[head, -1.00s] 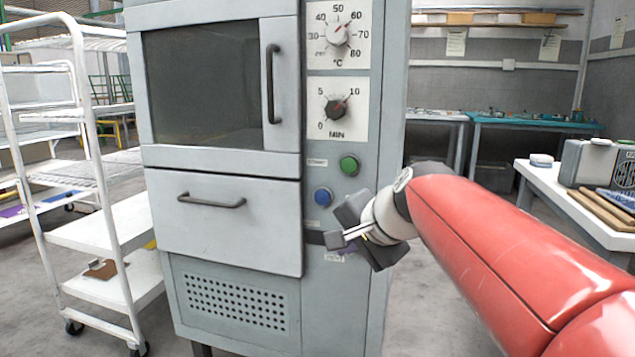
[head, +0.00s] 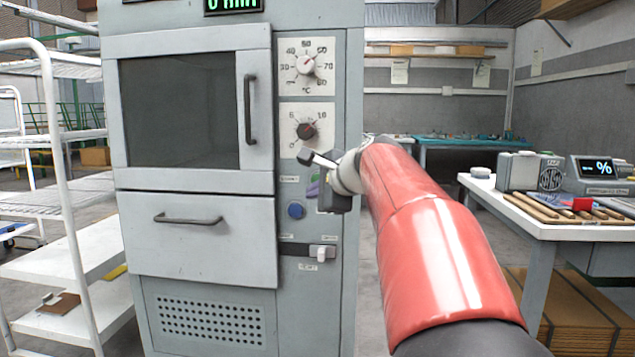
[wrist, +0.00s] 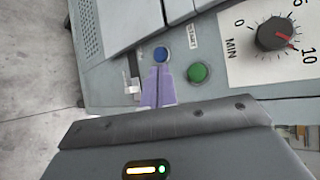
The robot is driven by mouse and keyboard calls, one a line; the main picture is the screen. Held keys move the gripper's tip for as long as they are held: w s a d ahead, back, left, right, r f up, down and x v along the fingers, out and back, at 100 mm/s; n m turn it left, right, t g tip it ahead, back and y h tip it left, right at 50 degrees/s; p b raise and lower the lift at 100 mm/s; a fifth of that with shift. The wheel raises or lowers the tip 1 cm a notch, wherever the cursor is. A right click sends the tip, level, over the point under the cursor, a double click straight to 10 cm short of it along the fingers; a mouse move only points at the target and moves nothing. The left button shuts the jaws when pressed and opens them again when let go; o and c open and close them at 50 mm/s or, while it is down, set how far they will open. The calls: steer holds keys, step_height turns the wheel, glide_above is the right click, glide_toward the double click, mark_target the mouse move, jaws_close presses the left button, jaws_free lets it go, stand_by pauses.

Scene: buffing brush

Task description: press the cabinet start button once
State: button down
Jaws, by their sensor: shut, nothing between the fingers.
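The grey cabinet (head: 300,300) stands in front of me. Its green button (wrist: 199,72) shows clearly in the wrist view beside a label that seems to read START. In the head view my gripper hides most of that button. A blue button (head: 296,210) sits below it in the head view and also shows in the wrist view (wrist: 161,54). My gripper (head: 313,177) is shut and empty in front of the button panel. In the wrist view its purple fingers (wrist: 158,74) point towards the blue button, with the green button to their right. I cannot tell any contact.
Two dials, temperature (head: 305,64) and minutes (head: 305,130), sit above the buttons. A pale latch (head: 322,252) is below them. A white rack (head: 75,240) stands left. A white table (head: 575,228) with tools and a case (head: 522,171) stands right. Grey floor lies between.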

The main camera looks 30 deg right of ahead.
steer(key=w+d+p, duration=0.3)
steer(key=w+d, duration=0.1)
steer(key=w, duration=0.2)
steer(key=shift+w+d, duration=0.3)
steer(key=shift+w, duration=0.1)
stand_by(1.8)
steer(key=shift+w+d+p, duration=0.2)
steer(key=shift+w+p, duration=0.15)
steer(key=shift+p, duration=0.1)
steer(key=shift+w+d+p, duration=0.3)
steer(key=shift+w+p, duration=0.1)
stand_by(0.7)
steer(key=shift+s, duration=0.1)
steer(key=shift+s+a+b, duration=0.45)
steer(key=shift+s+a, duration=0.05)
steer(key=shift+s, duration=0.15)
steer(key=shift+s, duration=0.1)
steer(key=shift+s+a+b, duration=0.45)
steer(key=shift+s+a, duration=0.25)
steer(key=shift+s, duration=0.3)
steer(key=shift+s+a+b, duration=0.4)
steer(key=shift+s+a, duration=0.3)
steer(key=shift+s, duration=0.3)
